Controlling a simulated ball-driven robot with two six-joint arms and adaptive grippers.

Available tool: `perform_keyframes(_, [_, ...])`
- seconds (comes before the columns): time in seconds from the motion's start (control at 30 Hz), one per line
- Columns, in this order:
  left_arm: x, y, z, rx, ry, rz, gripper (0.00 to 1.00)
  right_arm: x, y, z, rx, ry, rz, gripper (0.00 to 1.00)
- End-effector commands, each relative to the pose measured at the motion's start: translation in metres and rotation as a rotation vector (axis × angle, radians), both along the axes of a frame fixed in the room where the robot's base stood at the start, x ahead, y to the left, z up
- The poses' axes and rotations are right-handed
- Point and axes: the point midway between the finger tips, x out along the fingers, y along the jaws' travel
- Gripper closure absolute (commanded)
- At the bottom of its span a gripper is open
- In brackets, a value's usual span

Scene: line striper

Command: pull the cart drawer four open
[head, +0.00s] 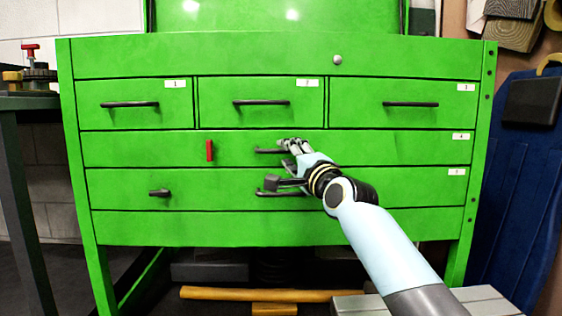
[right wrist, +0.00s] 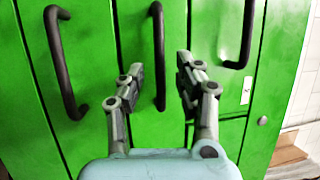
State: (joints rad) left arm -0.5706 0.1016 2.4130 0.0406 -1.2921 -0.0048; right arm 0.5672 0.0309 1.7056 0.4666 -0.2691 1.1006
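The green cart's drawer four (head: 400,148) is the wide drawer under the top row, its front flush with the cart. Its dark bar handle (head: 266,150) is partly hidden by my right gripper in the head view. In the right wrist view this handle (right wrist: 158,50) is the middle one of three bars. My right gripper (head: 283,165) is open in front of the drawer. In the wrist view its two fingers (right wrist: 160,72) stand apart on either side of the handle's line; contact cannot be told. My left gripper is not in view.
Drawer five's handle (head: 280,194) is just below, close to the lower finger. Drawer two's handle (head: 261,102) is above. A red piece (head: 209,150) is on drawer four's front and a dark knob (head: 159,193) on drawer five's. A dark table (head: 22,105) stands left.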

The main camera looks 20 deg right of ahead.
Motion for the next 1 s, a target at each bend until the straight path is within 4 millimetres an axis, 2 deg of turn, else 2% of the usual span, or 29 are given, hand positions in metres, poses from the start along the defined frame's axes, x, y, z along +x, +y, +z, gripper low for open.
perform_keyframes(0.1, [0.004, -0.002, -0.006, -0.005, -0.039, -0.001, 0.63, 0.017, 0.002, -0.002, 0.002, 0.003, 0.0, 0.66])
perform_keyframes(0.2, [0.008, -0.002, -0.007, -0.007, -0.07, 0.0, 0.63, 0.026, 0.003, 0.001, 0.0, 0.003, 0.001, 0.66])
perform_keyframes(0.53, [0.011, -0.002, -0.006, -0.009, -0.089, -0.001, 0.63, 0.03, 0.004, 0.005, 0.0, 0.001, 0.0, 0.66])
perform_keyframes(0.8, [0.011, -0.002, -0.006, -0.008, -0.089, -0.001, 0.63, 0.029, 0.004, 0.004, 0.0, 0.001, 0.0, 1.0])
perform_keyframes(1.0, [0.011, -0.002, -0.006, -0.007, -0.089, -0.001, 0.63, 0.029, 0.004, 0.004, 0.0, 0.003, 0.0, 1.0])
